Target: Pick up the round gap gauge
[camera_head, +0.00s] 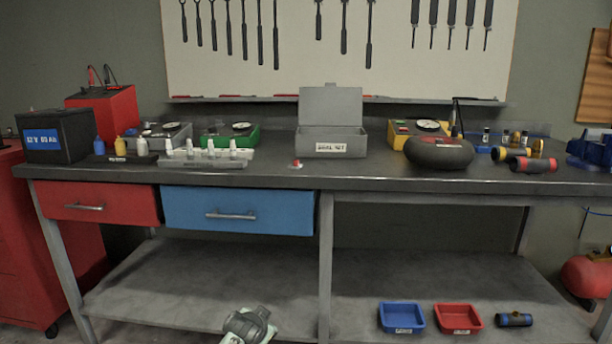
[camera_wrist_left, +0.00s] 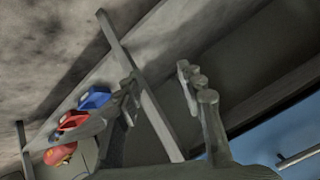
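I cannot make out a round gap gauge for certain. A small red and silver item (camera_head: 296,164) lies on the bench top in front of the grey metal box (camera_head: 331,142), too small to identify. My left gripper (camera_wrist_left: 162,82) shows in the left wrist view with its two fingers apart and nothing between them. It is below the bench top, with the lower shelf behind it. A grey part of my arm shows at the bottom of the head view. My right gripper is in neither view.
The workbench (camera_head: 270,182) is crowded along its back. A black rounded object (camera_head: 438,152) stands right of the box, and a tray of white bottles (camera_head: 207,156) left. A blue drawer (camera_head: 238,210) and red drawer (camera_head: 98,204) are shut. Blue (camera_head: 401,316) and red bins (camera_head: 458,318) sit on the lower shelf.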

